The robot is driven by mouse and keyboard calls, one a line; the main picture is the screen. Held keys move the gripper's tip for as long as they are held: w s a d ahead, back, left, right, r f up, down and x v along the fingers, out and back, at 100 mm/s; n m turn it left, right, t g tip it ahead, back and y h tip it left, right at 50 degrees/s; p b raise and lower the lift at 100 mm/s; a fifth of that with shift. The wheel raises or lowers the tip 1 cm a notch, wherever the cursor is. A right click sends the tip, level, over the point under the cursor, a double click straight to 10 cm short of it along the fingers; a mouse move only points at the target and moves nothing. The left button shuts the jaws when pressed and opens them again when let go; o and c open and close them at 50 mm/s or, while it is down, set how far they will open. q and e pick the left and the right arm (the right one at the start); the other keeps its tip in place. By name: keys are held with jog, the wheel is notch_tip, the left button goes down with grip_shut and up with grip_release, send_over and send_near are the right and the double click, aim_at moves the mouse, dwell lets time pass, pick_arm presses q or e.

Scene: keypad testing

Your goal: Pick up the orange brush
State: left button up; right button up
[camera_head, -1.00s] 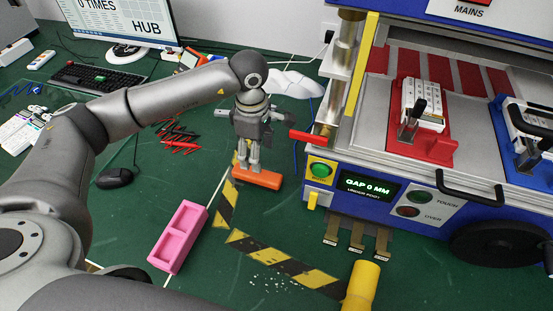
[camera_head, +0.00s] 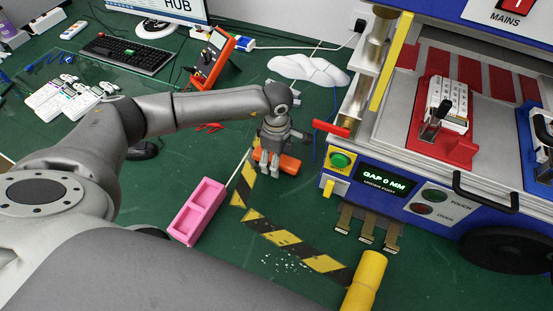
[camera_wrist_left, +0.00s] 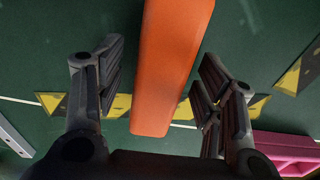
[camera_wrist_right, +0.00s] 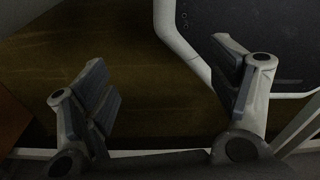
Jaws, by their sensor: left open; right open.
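The orange brush (camera_head: 290,164) lies on the green table in the head view, left of the blue machine. My left gripper (camera_head: 269,172) is over it and hides part of it. In the left wrist view, the brush's smooth orange body (camera_wrist_left: 172,60) runs lengthwise between the two spread fingers of the left gripper (camera_wrist_left: 160,75), with a gap on both sides. Its bristles are not visible. My right gripper (camera_wrist_right: 160,75) shows only in the right wrist view, with its fingers spread and nothing between them.
A pink block with recesses (camera_head: 198,210) lies left of the yellow-black tape (camera_head: 290,250). The blue machine (camera_head: 345,186) with a red lever (camera_head: 331,128) stands close on the right. A yellow cylinder (camera_head: 364,282) is in front. Table around the tape is mostly clear.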

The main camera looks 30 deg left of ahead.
pick_arm(q)
jog(key=shift+c, duration=0.2)
jog(key=c, duration=1.1)
jog(key=shift+r, duration=0.1)
jog(key=shift+w+r+b, duration=0.1)
jog(key=shift+r+b, duration=0.25)
jog(key=shift+r, duration=0.2)
jog(key=s+a+r+b, duration=0.1)
jog(key=s+r+b, duration=0.2)
jog(key=s+r, duration=0.8)
jog(key=s, duration=0.3)
jog(key=shift+a+r+b, duration=0.3)
jog(key=shift+a+r, duration=0.05)
jog(key=shift+r, duration=0.05)
